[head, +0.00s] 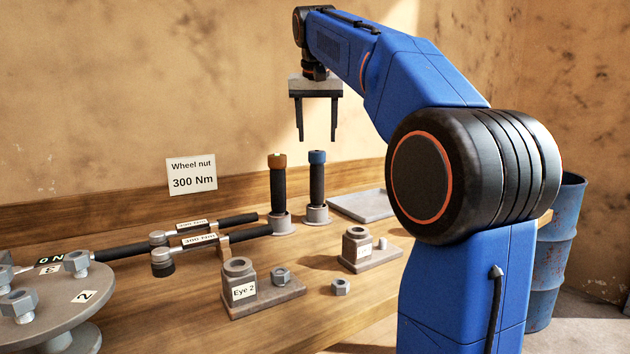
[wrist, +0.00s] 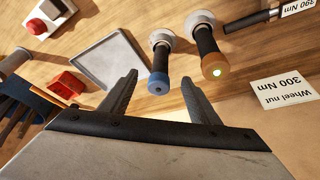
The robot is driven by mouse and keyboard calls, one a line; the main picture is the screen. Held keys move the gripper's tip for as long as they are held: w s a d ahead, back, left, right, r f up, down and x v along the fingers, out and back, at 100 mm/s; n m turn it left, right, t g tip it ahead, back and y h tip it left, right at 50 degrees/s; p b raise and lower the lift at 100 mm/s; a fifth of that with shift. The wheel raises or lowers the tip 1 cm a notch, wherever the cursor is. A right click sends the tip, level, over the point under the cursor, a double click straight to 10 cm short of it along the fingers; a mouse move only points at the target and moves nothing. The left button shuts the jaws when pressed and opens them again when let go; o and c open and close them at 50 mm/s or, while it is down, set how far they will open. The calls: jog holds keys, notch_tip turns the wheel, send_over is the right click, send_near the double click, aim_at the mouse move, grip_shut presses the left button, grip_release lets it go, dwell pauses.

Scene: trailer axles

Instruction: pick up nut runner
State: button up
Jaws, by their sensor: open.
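Two upright black-handled tools stand in round grey holders on the wooden bench; they look like nut runners, and I cannot tell which one is meant. One has a blue top (head: 317,180), the other an orange-brown top (head: 278,185). In the wrist view the blue-topped tool (wrist: 160,68) lies between the finger lines, and the orange-topped tool (wrist: 209,52) is beside the right finger, with a small green light on its end. My gripper (head: 317,138) is open and empty, pointing down above the blue-topped tool, apart from it.
Two torque wrenches (head: 233,234) lie left of the holders. A wheel hub (head: 90,310), nut blocks (head: 270,295) and a loose nut (head: 341,287) are nearer. A grey tray (head: 362,205) lies right of the holders. A "Wheel nut 300 Nm" sign (head: 192,175) stands behind.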

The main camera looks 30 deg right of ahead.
jog(key=w, duration=0.1)
send_near(317, 178)
jog(key=x, duration=0.4)
jog(key=d+x, duration=0.1)
jog(key=x, duration=0.1)
jog(key=shift+w+r, duration=0.1)
jog(key=shift+w, duration=0.3)
jog(key=shift+w+x, duration=0.2)
jog(key=shift+x, duration=1.1)
jog(key=shift+w+x, duration=0.2)
jog(key=shift+x, duration=1.1)
jog(key=shift+r, duration=0.15)
grip_shut()
